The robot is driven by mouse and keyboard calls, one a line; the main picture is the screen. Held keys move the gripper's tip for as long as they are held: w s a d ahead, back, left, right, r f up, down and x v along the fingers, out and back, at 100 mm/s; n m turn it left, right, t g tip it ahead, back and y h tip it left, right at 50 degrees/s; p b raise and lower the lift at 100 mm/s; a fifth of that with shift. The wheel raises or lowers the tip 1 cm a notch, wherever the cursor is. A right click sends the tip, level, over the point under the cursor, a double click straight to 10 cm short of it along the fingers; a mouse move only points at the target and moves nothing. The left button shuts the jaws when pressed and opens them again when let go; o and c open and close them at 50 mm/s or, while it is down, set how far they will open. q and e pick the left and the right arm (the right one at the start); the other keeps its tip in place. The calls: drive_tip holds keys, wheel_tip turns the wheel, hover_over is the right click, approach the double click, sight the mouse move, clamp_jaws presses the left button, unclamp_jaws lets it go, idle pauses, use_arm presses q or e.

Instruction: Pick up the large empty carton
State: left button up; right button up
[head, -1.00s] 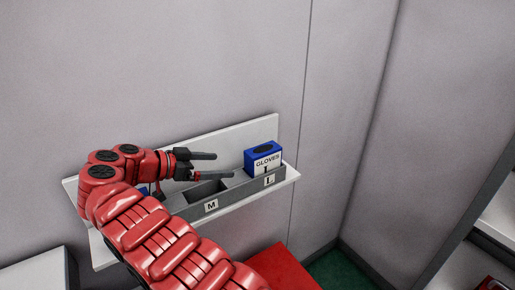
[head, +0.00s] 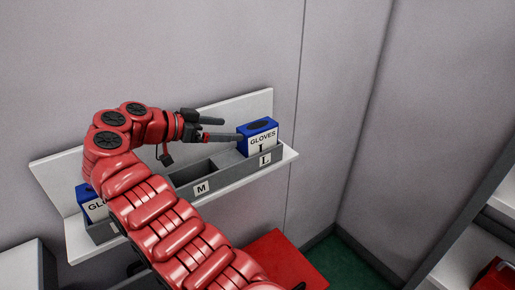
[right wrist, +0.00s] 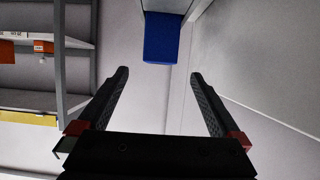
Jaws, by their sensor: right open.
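The large carton (head: 259,138) is a blue and white box marked GLOVES and L. It stands upright in the right compartment, behind the L label, with a dark opening on top. My right gripper (head: 230,128) is open, just left of this carton and near its upper part. One fingertip looks very close to the carton's left side; I cannot tell whether it touches. In the right wrist view the blue carton (right wrist: 162,38) shows beyond the open, empty fingers (right wrist: 160,73), not between them. My left gripper is not in view.
The grey holder (head: 228,172) sits on a white wall shelf (head: 282,156). Its M compartment (head: 193,173) looks empty. Another blue GLOVES carton (head: 94,203) stands at the left, partly hidden by my arm. A red surface (head: 285,262) lies below.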

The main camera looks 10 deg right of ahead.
sight(247, 129)
drive_tip(key=p+x, duration=0.2)
drive_tip(key=x, duration=0.4)
drive_tip(key=shift+r, duration=0.15)
drive_tip(key=shift+w+d+p, duration=0.1)
drive_tip(key=shift+d+p, duration=0.4)
drive_tip(key=shift+p, duration=0.05)
drive_tip(key=p+x, duration=0.2)
drive_tip(key=x, duration=0.2)
drive_tip(key=shift+w, duration=0.1)
drive_tip(key=shift+w+d+f, duration=0.15)
drive_tip(key=shift+d+f, duration=0.25)
drive_tip(key=shift+f, duration=0.05)
drive_tip(key=shift+a, duration=0.15)
drive_tip(key=c, duration=1.4)
